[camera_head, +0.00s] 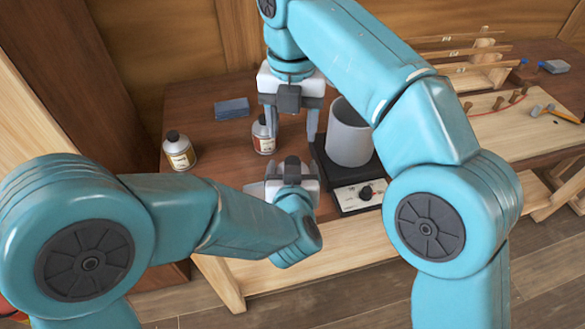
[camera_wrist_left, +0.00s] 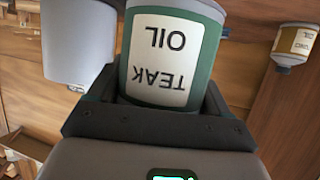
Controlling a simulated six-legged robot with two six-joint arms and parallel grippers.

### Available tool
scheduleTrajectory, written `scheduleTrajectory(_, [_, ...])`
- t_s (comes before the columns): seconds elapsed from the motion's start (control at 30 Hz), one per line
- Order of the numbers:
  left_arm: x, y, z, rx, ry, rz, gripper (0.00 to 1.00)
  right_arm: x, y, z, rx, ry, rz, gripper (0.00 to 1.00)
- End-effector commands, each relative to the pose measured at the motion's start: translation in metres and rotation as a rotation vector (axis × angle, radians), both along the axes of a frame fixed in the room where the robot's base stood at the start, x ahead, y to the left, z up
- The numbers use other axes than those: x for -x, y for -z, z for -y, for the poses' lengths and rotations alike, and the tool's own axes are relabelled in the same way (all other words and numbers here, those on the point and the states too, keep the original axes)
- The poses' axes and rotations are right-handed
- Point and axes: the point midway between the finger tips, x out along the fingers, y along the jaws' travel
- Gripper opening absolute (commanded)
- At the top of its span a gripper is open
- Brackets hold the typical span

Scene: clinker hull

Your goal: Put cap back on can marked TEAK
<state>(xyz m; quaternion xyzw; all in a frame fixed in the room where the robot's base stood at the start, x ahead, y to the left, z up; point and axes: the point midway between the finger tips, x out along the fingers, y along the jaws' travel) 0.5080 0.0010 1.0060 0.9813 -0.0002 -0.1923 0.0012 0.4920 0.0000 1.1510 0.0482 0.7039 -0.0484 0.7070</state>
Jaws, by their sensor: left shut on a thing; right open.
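In the left wrist view, which is upside down, a green can with a cream label reading TEAK OIL (camera_wrist_left: 165,52) sits between the fingers of my left gripper (camera_wrist_left: 152,108). My left gripper (camera_head: 292,172) is shut on it at the bench's front; the wrist body hides the can in the head view. The can's top is hidden behind the gripper in the wrist view, and I see no loose cap. My right gripper (camera_head: 290,136) is open, fingers pointing down, above and just behind the left one. Its left finger partly covers a pale-labelled can (camera_head: 264,143).
A dark-capped can (camera_head: 179,156) stands at the bench's left; an OIL can (camera_wrist_left: 294,42) shows in the wrist view. A grey pot (camera_head: 348,138) stands on a black hot plate with a knob (camera_head: 366,192).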

Motion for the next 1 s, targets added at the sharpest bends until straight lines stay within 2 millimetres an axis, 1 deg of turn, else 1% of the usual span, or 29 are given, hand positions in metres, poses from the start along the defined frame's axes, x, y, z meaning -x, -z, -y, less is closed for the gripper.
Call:
scheduleTrajectory(0.17, [0.0,-0.001,0.0,0.0,0.0,0.002,0.0,0.0,0.015,0.001,0.003,0.001,-0.003,0.57])
scheduleTrajectory(0.4, [0.0,-0.001,0.0,0.001,0.0,0.002,0.0,0.0,0.054,0.001,0.002,0.002,-0.003,0.57])
scheduleTrajectory(0.53, [0.0,-0.001,0.0,0.0,0.0,0.002,0.0,0.0,0.07,0.001,0.001,0.003,-0.002,0.57])
scheduleTrajectory(0.7, [0.0,-0.001,0.0,0.001,0.0,0.002,0.0,0.0,0.079,0.001,0.0,0.003,-0.002,0.57])
scheduleTrajectory(0.97, [0.0,-0.001,0.0,0.001,0.0,0.002,0.0,0.0,0.08,0.001,-0.001,0.003,-0.001,0.57])
scheduleTrajectory(1.0, [0.0,-0.001,0.0,0.001,0.0,0.002,0.0,0.0,0.08,0.001,0.0,0.003,-0.001,0.47])
